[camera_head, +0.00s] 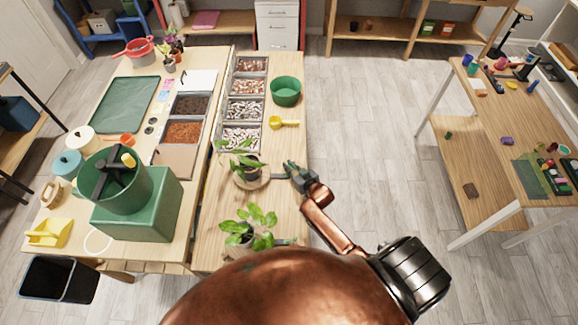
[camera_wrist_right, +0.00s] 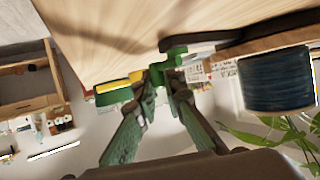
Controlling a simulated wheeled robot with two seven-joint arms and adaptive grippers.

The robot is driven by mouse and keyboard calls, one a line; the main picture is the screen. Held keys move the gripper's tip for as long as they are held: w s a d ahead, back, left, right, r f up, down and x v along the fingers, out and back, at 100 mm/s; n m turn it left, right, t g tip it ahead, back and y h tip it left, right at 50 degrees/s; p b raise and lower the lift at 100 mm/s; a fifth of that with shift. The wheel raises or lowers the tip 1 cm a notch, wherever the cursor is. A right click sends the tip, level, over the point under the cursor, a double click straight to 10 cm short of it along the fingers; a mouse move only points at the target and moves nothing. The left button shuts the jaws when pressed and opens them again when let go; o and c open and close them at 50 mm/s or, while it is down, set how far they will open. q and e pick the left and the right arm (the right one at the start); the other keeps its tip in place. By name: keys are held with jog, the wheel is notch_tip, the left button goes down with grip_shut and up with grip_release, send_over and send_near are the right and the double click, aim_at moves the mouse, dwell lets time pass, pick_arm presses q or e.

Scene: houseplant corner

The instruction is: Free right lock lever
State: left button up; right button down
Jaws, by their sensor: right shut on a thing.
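A dark lock lever (camera_head: 272,176) reaches right from the round wooden base (camera_head: 262,184) under a potted plant (camera_head: 244,166). My right gripper (camera_head: 296,174) is at the lever's outer end. In the right wrist view my right gripper (camera_wrist_right: 166,80) is shut on the lever's green end piece (camera_wrist_right: 173,58), and the dark bar (camera_wrist_right: 245,36) runs off to the right. A second potted plant (camera_head: 246,230) stands nearer to me, with another handle (camera_head: 286,242) beside it, partly hidden. My left gripper is not in view.
The dark blue pot (camera_wrist_right: 278,82) shows close to the lever in the wrist view. Pebble trays (camera_head: 245,110), a yellow scoop (camera_head: 284,122) and a green bowl (camera_head: 286,91) stand behind. A green box (camera_head: 140,218) is at left. Open floor (camera_head: 365,130) lies to the right.

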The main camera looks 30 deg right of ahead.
jog(key=shift+w+a+r+n+y, duration=0.15)
jog(key=shift+w+n+y, duration=0.15)
jog(key=shift+n+y, duration=0.45)
jog(key=shift+w+a+n+y, duration=0.15)
jog(key=shift+n+y, duration=0.2)
jog(key=shift+y, duration=0.6)
jog(key=c, duration=2)
grip_release()
jog(key=shift+s, duration=0.2)
